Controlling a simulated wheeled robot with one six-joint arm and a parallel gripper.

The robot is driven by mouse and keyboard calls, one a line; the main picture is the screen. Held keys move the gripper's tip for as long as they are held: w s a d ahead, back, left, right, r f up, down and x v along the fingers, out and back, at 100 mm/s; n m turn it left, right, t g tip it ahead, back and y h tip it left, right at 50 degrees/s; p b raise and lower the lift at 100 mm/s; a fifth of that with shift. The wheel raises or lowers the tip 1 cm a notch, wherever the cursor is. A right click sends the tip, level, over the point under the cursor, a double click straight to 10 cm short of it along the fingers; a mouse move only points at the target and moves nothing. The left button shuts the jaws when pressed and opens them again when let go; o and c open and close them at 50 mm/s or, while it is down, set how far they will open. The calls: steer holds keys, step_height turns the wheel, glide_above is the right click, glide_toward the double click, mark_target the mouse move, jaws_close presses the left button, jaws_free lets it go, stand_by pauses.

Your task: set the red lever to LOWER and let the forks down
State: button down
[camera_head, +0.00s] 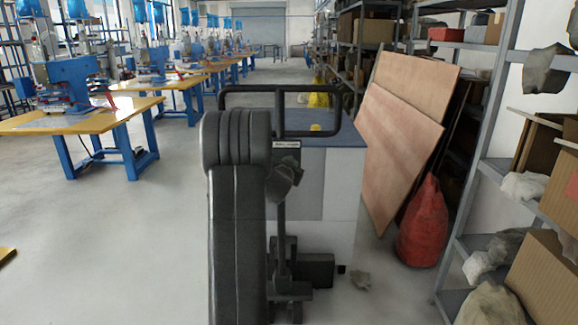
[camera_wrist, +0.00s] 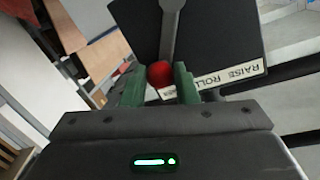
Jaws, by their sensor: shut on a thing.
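The red lever's round knob (camera_wrist: 160,73) sits between the two green fingers of my gripper (camera_wrist: 160,86) in the wrist view. My gripper is shut on it. A grey rod (camera_wrist: 171,32) runs up from just behind the knob across a dark plate (camera_wrist: 225,35). A white label strip (camera_wrist: 238,73) on the plate's edge reads "RAISE" and "ROLL"; my finger and the knob hide the rest, so the lever's setting cannot be read. In the head view, a black loop handle (camera_head: 280,88) stands behind my dark arm. The forks are not visible.
A pale box-shaped load with a blue-grey top (camera_head: 340,150) stands behind the handle. Plywood sheets (camera_head: 398,145) and a red sack (camera_head: 423,222) are at its right, beside loaded shelves (camera_head: 470,243). Yellow-topped benches (camera_head: 75,118) line the left; the floor (camera_head: 120,240) before them is mostly open.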

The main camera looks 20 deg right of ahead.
steer(key=c, duration=1.1)
jaws_free()
steer(key=shift+d, duration=0.1)
steer(key=shift+c, duration=0.2)
steer(key=b+v, duration=0.1)
steer(key=v, duration=1.3)
steer(key=shift+w, duration=0.1)
steer(key=p+x, duration=0.1)
steer(key=x, duration=1.2)
steer(key=shift+w+d, duration=0.15)
steer(key=shift+w, duration=0.2)
